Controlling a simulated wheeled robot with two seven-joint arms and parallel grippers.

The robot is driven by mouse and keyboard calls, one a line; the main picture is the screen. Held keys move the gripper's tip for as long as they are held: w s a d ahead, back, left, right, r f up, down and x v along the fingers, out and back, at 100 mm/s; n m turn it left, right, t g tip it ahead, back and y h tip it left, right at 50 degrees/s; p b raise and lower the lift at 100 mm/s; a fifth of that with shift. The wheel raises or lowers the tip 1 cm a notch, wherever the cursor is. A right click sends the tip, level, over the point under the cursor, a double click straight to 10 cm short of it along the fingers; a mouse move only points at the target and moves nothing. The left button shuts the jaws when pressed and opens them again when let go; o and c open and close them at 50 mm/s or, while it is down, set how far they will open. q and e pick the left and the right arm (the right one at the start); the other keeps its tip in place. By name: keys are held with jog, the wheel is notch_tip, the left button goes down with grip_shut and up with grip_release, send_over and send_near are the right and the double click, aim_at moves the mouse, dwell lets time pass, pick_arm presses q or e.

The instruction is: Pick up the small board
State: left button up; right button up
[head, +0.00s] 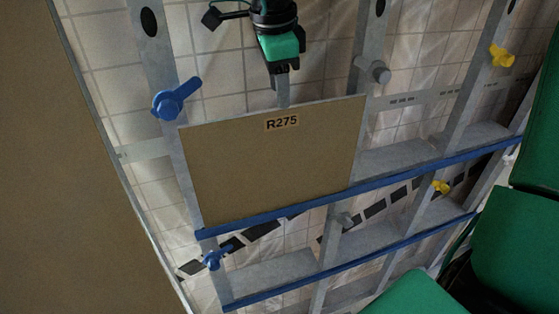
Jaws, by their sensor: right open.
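The small board (268,165) is a tan rectangle labelled R275, seen in the middle of the head view. It stands in the metal rack with its lower edge at the upper blue rail (300,210). My right gripper (283,88), with a green and black body, is at the top centre, pointing down above the board's top edge. It is open and does not visibly hold the board. Whether its tip touches the top edge is hard to tell. My left gripper is not in view.
A large brown panel (70,160) fills the left side. The rack has grey uprights, a lower blue rail (350,263), a blue knob (176,98) left of the board, a grey knob (379,73) at its upper right and a yellow knob (501,56) farther right. A tiled wall stands behind.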

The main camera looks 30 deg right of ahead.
aim_at(281, 114)
jog(key=shift+w+d+f, duration=0.1)
jog(key=shift+w+f, duration=0.1)
jog(key=shift+f, duration=0.3)
jog(key=shift+w+d+f, duration=0.1)
jog(key=shift+w+f, duration=0.1)
jog(key=shift+f, duration=0.3)
jog(key=f+p, duration=0.2)
jog(key=f, duration=0.1)
jog(key=w+d+f+p, duration=0.1)
jog(key=f, duration=0.1)
jog(key=shift+d+f, duration=0.1)
jog(key=shift+f, duration=0.05)
jog(key=shift+s, duration=0.15)
grip_shut()
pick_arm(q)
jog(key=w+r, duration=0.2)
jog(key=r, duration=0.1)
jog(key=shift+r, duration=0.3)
